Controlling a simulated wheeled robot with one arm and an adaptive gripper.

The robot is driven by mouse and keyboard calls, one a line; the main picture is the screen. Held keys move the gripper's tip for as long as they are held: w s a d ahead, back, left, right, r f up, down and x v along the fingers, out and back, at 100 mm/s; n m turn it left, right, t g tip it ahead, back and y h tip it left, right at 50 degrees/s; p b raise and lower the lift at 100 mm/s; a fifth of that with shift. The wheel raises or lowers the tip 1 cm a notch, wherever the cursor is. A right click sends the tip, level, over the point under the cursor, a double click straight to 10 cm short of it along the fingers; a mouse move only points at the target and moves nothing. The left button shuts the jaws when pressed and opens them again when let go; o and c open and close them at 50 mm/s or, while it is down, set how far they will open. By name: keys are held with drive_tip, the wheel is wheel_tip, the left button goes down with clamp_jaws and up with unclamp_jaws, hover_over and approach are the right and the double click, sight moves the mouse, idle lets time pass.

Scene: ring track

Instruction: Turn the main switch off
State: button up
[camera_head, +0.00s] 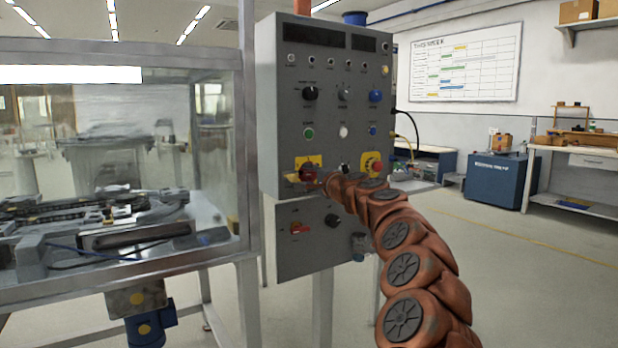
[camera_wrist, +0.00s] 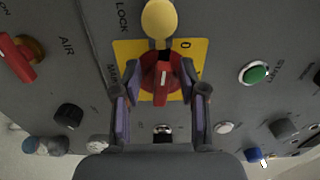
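The main switch is a red rotary handle (camera_wrist: 160,80) with a white mark on a yellow plate (camera_wrist: 200,50), which carries a "0". The handle lies along the picture's vertical in the wrist view. In the head view the switch (camera_head: 308,171) sits low on the left of the grey control panel (camera_head: 290,100), partly hidden by my gripper. My gripper (camera_wrist: 160,88) is open, with one finger on each side of the red handle. Narrow gaps show between the fingers and the handle; contact is not clear. In the head view my gripper (camera_head: 322,180) is small and close to the panel.
A yellow round-ended piece (camera_wrist: 159,19) sits right beside the switch. A green button (camera_wrist: 255,73), a red air handle (camera_wrist: 18,58) and a black knob (camera_wrist: 69,115) are nearby. A glass-walled machine (camera_head: 120,150) stands left of the panel. The floor at right (camera_head: 530,260) is clear.

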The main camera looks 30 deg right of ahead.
drive_tip(key=shift+a, duration=0.3)
drive_tip(key=shift+s+r, duration=0.1)
drive_tip(key=shift+s, duration=1.2)
drive_tip(key=s, duration=0.9)
drive_tip(key=shift+s, duration=0.15)
drive_tip(key=shift+d, duration=0.1)
